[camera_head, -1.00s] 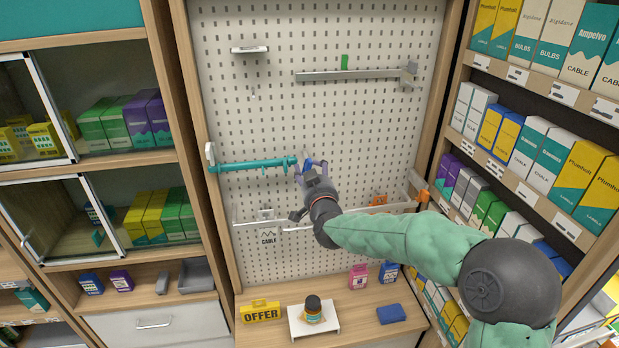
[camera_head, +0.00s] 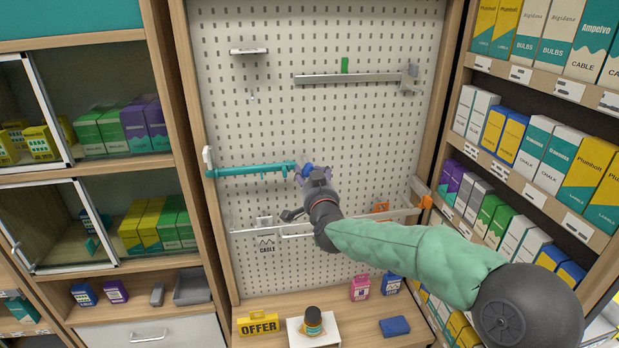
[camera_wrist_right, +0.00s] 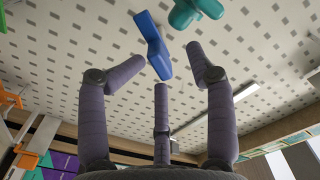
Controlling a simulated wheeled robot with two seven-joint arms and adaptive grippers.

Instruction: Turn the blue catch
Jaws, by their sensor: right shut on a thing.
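The blue catch (camera_head: 308,170) is at the right end of the teal bar (camera_head: 250,170) on the pegboard. My right gripper (camera_head: 308,174) is at the catch and partly covers it. In the right wrist view the blue catch (camera_wrist_right: 153,45) is a tilted bar, its near end among the purple fingertips of my right gripper (camera_wrist_right: 163,72). The teal bar's rounded end (camera_wrist_right: 195,10) shows beside it. The gripper is shut on the catch; the exact contact is hard to see. My left gripper is not in view.
A grey rail (camera_head: 350,78) with a green piece (camera_head: 345,64) sits higher on the pegboard. A lower rail (camera_head: 340,226) carries orange pieces (camera_head: 381,207). An OFFER sign (camera_head: 258,324), a jar (camera_head: 313,320) and small boxes stand on the counter. Stocked shelves flank both sides.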

